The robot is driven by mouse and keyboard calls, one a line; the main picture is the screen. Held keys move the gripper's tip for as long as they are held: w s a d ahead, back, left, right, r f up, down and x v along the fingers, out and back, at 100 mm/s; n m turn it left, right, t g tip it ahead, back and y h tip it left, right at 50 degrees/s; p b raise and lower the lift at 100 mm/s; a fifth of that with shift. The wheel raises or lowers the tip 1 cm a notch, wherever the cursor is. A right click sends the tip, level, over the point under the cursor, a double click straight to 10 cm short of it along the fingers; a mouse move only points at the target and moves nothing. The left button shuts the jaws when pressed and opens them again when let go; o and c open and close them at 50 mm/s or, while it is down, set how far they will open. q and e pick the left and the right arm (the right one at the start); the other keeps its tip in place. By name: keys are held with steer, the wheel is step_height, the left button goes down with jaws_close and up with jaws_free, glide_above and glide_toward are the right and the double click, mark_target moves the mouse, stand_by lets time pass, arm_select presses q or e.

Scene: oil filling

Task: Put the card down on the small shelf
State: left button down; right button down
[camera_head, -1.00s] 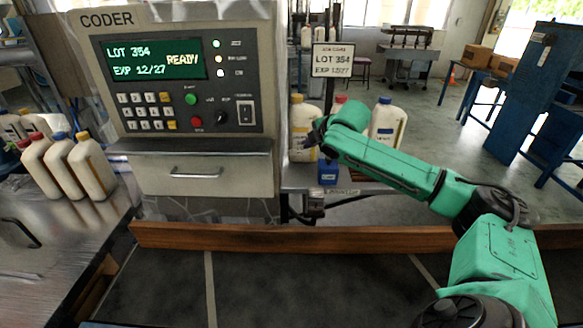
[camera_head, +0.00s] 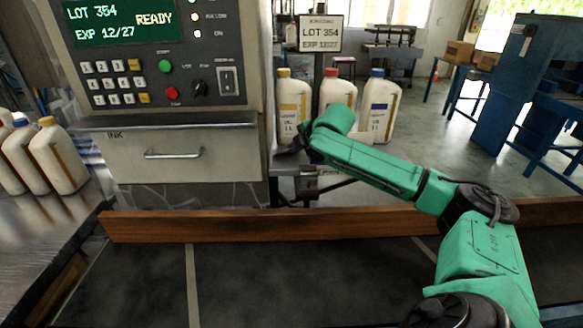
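My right arm reaches in from the right. Its dark gripper (camera_head: 291,147) is at the far end, in front of the white bottle with the yellow cap. The fingers are small and dark, and I cannot tell whether they are open or shut. No loose card shows in or near them. A printed card reading LOT 354 EXP 12/27 (camera_head: 320,34) is on a post behind the bottles. A small metal shelf surface (camera_head: 286,167) shows under the gripper, beside the coder; the arm hides part of it. My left gripper is out of view.
The coder (camera_head: 170,60), its screen reading READY, stands left, with a ledge and a drawer (camera_head: 172,153). Bottles with yellow (camera_head: 292,105), red (camera_head: 337,90) and blue (camera_head: 380,105) caps stand behind my arm.

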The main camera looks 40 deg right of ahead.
steer(key=c, duration=1.2)
jaws_free()
steer(key=shift+c, duration=0.2)
steer(key=b+v, duration=0.1)
steer(key=v, duration=0.7)
steer(key=shift+b, duration=0.4)
